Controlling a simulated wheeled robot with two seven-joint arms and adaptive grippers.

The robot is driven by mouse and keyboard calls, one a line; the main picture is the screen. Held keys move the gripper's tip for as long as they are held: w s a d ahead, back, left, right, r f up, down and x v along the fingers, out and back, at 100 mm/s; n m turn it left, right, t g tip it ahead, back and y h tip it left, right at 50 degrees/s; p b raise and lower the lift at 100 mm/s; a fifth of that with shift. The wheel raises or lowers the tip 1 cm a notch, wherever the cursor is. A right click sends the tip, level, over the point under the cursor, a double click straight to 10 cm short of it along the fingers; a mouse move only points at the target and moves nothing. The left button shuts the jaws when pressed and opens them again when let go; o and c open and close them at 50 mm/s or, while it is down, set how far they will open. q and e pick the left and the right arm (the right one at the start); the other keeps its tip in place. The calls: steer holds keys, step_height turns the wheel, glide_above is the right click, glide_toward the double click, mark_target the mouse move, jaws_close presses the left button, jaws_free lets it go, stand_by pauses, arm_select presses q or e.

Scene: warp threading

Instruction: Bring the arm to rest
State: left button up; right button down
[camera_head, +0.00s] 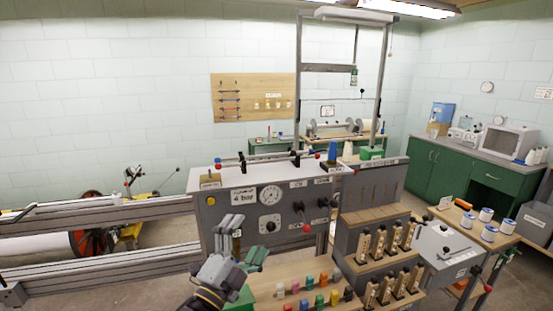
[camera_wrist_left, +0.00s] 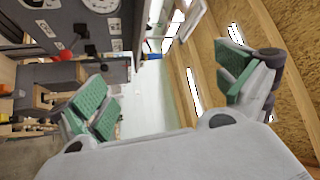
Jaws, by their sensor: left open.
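My left gripper (camera_head: 245,240) is in the lower middle of the head view, in front of the grey control panel (camera_head: 228,216) with its gauge and knobs. Its grey fingers with green pads are spread, and nothing shows between them. In the left wrist view the open gripper (camera_wrist_left: 163,88) also shows its two green-padded fingers wide apart and empty. A red-tipped lever (camera_wrist_left: 63,55) and dark panel lie beyond the left finger there. My right gripper is in neither view.
A wooden shelf with several coloured pegs (camera_head: 320,301) is just right of my left gripper. A rack of wooden-handled pieces (camera_head: 378,246) stands further right. White spools (camera_head: 486,214) sit on a side table. Grey rails (camera_head: 110,212) run along the left.

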arm_select(q)
steer(key=a+f+n+g+y, duration=0.3)
steer(key=a+f+n+y, duration=0.5)
steer(key=a+f+n, duration=0.15)
steer(key=s+a+f+n+g+y, duration=0.1)
steer(key=s+a+f+n+g, duration=0.15)
steer(key=f, duration=0.35)
steer(key=s+a+f+n+g+y, duration=0.1)
steer(key=s+a+f+n+g, duration=0.1)
steer(key=s+f+g, duration=0.3)
steer(key=s+a+f+n+g+h, duration=0.1)
steer(key=s+f+n+g, duration=0.35)
steer(key=s+f, duration=0.85)
step_height(320, 180, down, 28)
steer(key=s+r+m+g, duration=0.1)
steer(key=s+m+g, duration=0.1)
steer(key=s+a+f, duration=0.2)
steer(key=s+f, duration=0.9)
steer(key=f, duration=0.1)
steer(key=s+a+f+g, duration=0.1)
steer(key=s+a+f, duration=0.1)
steer(key=s+f, duration=1)
steer(key=shift+s+a+g, duration=0.2)
steer(key=shift+s+g, duration=0.1)
steer(key=shift+f, duration=0.1)
